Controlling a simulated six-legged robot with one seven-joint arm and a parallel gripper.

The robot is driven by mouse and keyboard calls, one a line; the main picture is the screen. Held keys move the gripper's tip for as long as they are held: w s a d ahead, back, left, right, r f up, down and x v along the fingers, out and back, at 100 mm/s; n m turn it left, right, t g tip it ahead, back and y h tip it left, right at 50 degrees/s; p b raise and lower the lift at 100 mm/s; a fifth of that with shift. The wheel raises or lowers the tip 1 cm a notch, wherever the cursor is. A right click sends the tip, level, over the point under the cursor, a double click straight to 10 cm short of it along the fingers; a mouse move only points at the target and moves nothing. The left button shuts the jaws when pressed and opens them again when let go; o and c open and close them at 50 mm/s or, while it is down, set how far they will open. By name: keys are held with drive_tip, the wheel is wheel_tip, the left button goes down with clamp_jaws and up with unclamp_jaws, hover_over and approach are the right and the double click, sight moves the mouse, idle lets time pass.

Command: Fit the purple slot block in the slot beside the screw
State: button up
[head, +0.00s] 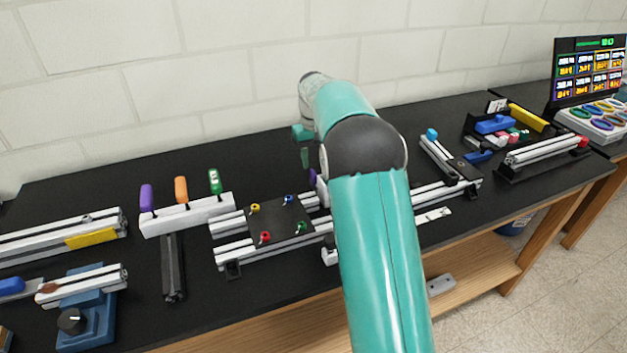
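A small purple piece (312,178), which may be the purple slot block, shows at the left edge of my arm, just above the extrusion frame (234,252). Most of it is hidden by the arm. My gripper (305,156) is largely hidden behind my teal arm; only a dark green part shows on the left. I cannot see whether its fingers are open or hold the purple piece. The frame has two pale rails joined by a black plate (275,222) with yellow, blue, red and green screws. Which screw marks the slot is unclear, and the slot is hidden.
Left of the frame stands a white rack (188,214) with purple, orange and green handles. More rails and a blue fixture (86,325) lie far left. At right are a blue-capped rail (438,155), a parts tray (500,130) and a screen (590,70). A wall stands behind.

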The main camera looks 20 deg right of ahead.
sight(313, 172)
drive_tip(key=f, duration=0.6)
drive_tip(key=shift+s+a+f, duration=0.2)
drive_tip(key=shift+s, duration=0.05)
clamp_jaws()
